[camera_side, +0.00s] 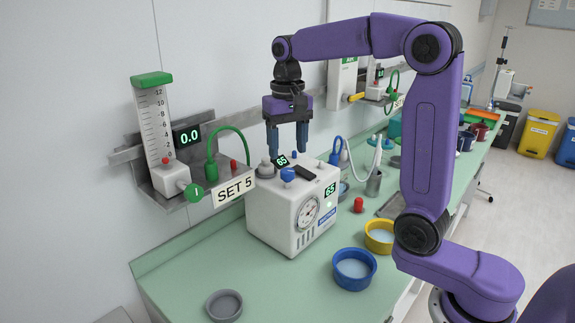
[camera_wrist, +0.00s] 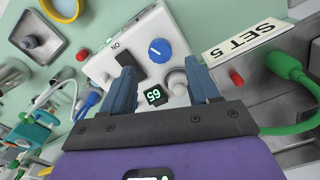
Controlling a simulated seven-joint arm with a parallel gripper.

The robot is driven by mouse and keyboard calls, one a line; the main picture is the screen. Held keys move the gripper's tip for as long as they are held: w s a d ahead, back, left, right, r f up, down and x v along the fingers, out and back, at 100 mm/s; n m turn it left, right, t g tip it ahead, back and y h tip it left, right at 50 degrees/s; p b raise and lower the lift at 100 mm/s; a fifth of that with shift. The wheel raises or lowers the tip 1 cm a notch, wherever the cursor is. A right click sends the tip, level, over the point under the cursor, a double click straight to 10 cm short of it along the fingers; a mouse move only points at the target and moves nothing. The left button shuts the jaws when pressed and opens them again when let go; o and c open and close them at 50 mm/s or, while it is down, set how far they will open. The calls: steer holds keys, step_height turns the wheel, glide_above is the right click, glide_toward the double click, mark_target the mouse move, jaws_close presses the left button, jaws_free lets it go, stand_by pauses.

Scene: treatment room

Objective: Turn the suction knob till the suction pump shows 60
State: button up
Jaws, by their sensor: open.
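The suction pump (camera_side: 265,215) is a white box on the green counter, with a round dial (camera_side: 308,212) on its front. Its front display (camera_side: 330,190) and small top display (camera_side: 283,161) read 65; the top one also shows in the wrist view (camera_wrist: 154,96). A blue knob (camera_side: 288,174) with a white line is on its top; it also shows in the wrist view (camera_wrist: 160,50). A grey-white knob (camera_side: 266,168) stands beside it (camera_wrist: 177,82). My gripper (camera_side: 288,155) is open and empty above the pump top, apart from the blue knob. In the wrist view its fingers (camera_wrist: 158,62) flank the knob area.
A black switch (camera_wrist: 129,67) lies on the pump top. A wall rail holds a flowmeter (camera_side: 155,125) reading 0.0 and a SET 5 sign (camera_side: 235,187). A blue bowl (camera_side: 354,269), yellow bowl (camera_side: 379,237) and grey dish (camera_side: 224,305) stand on the counter.

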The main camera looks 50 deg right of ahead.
mark_target(287, 171)
steer(key=shift+f, duration=2.7)
steer(key=shift+c, duration=0.2)
steer(key=c, duration=1)
